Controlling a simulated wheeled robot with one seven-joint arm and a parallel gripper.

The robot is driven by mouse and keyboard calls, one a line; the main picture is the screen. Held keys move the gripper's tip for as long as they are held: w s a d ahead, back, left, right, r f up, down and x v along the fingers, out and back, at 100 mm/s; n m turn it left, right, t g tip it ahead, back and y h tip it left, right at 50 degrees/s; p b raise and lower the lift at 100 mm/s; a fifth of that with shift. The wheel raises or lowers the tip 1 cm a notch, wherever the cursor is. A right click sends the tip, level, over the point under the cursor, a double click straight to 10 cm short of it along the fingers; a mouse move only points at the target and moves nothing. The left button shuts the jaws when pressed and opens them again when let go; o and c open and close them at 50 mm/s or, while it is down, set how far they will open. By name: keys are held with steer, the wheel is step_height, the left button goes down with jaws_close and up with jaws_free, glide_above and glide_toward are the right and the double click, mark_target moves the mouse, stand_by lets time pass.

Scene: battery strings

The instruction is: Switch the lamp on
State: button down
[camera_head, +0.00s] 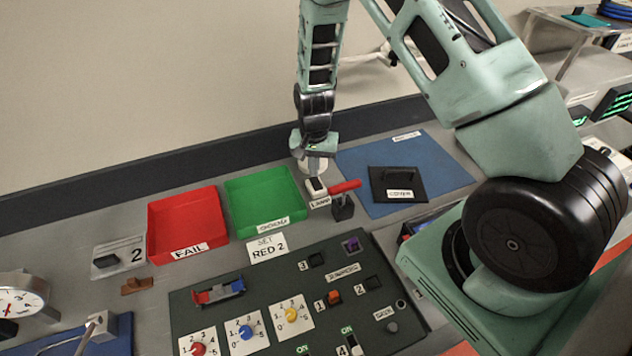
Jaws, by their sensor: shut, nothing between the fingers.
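A small white switch box with a dark rocker (316,186) sits on the bench, and the label in front of it seems to read LAMP. My gripper (313,173) points down right over the back of this switch. Its fingers are shut with nothing between them. The gripper hides the switch's far edge, and I cannot tell whether it touches the rocker. I cannot make out a lit lamp or which way the rocker is tipped.
A red bar on a black stand (343,206) is close at the right of the switch. A green tray (268,182) and a red FAIL tray (165,208) stand to the left. A blue mat (440,155) lies to the right, and a dark control panel (260,272) in front.

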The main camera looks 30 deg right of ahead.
mark_target(314, 179)
steer(key=shift+f+b, duration=0.7)
steer(key=shift+f, duration=0.3)
stand_by(0.4)
steer(key=shift+r+p, duration=2.5)
steer(key=shift+r, duration=1.05)
